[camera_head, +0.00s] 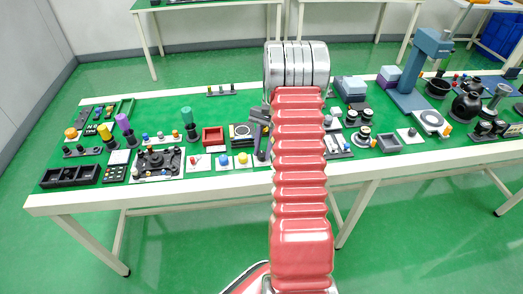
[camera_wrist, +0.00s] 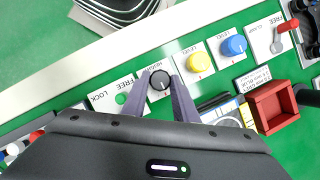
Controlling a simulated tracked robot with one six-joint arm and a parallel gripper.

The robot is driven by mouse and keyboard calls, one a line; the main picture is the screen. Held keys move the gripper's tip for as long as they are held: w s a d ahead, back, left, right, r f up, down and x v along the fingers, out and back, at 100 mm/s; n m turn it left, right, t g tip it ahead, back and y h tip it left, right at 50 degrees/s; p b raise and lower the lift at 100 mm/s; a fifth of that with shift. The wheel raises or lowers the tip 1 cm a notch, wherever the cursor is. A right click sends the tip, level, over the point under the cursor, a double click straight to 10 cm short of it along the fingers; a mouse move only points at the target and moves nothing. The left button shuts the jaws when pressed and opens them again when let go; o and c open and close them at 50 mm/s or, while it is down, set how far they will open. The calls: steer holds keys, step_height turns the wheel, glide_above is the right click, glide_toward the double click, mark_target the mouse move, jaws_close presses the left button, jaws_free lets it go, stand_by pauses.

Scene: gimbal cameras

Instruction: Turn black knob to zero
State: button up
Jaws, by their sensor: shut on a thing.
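The black knob (camera_wrist: 160,80) sits on a white plate marked "HEIGHT" in the wrist view, with a pale pointer mark on its top. My gripper (camera_wrist: 161,81) has one grey finger on each side of the knob and is shut on it. In the head view my gripper (camera_head: 259,140) reaches down near the table's front edge, left of my red arm. The knob is too small and too covered to make out clearly there.
A yellow knob (camera_wrist: 199,62) and a blue knob (camera_wrist: 233,45) stand beside the black one. A red-handled lever (camera_wrist: 287,27) and a red open box (camera_wrist: 272,106) are to the right. A green button (camera_wrist: 121,98) is on the left.

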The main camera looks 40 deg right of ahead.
steer(key=shift+w+d+r, duration=0.1)
steer(key=shift+w, duration=0.15)
steer(key=o, duration=0.8)
steer(key=shift+o, duration=1.3)
steer(key=shift+s, duration=0.1)
steer(key=v, duration=1.3)
steer(key=shift+r, duration=0.3)
